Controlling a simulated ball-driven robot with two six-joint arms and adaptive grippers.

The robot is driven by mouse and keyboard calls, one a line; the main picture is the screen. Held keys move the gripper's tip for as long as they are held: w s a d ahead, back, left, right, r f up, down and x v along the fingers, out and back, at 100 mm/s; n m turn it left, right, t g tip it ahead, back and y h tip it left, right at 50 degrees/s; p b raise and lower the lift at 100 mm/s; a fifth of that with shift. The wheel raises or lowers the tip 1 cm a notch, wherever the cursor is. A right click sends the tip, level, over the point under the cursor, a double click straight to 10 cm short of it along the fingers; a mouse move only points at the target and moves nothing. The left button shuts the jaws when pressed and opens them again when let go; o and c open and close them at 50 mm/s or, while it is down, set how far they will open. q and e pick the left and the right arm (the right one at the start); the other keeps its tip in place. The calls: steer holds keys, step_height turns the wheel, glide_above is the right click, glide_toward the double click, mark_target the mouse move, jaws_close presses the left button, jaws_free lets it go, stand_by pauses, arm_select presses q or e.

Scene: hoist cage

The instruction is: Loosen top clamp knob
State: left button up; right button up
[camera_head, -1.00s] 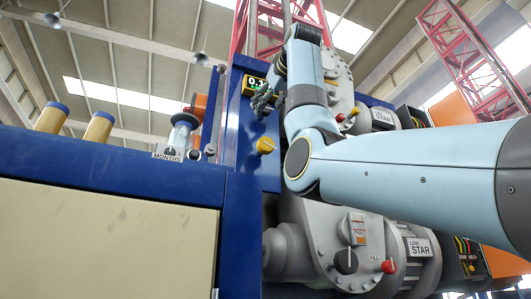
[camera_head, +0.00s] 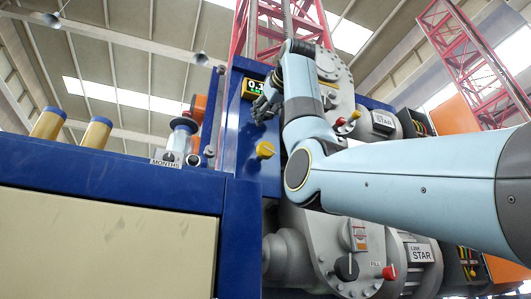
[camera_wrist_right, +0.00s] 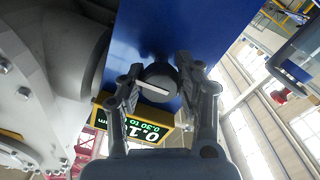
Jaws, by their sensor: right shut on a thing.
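My right gripper (camera_head: 262,110) reaches in from the right, high on the blue column (camera_head: 230,135), below a small display (camera_head: 253,88). In the right wrist view, its two dark fingers (camera_wrist_right: 158,82) are shut on a round dark knob (camera_wrist_right: 155,88) with a white bar across its face. The knob sits against the blue column face, one finger on each side. In the head view the fingers and wrist hide this knob. A yellow knob (camera_head: 265,150) stands lower on the same column, apart from the gripper. My left gripper is not in view.
Grey rounded machine housings (camera_head: 325,240) sit right of the column, with a dark knob (camera_head: 346,267) and a red knob (camera_head: 389,272). A blue cabinet (camera_head: 110,180) fills the left, with two yellow, blue-capped cylinders (camera_head: 95,132) behind its top edge.

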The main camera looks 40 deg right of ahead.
steer(key=shift+n, duration=0.4)
steer(key=n, duration=0.3)
steer(key=shift+n+b, duration=0.3)
steer(key=shift+n, duration=0.1)
steer(key=n, duration=0.3)
steer(key=shift+n, duration=0.3)
steer(key=n, duration=0.4)
steer(key=shift+n, duration=0.3)
steer(key=shift+n+b, duration=0.3)
steer(key=shift+n, duration=1.4)
steer(key=o, duration=1.2)
steer(key=v, duration=1.2)
steer(key=shift+d+f, duration=0.1)
steer(key=shift+f, duration=0.05)
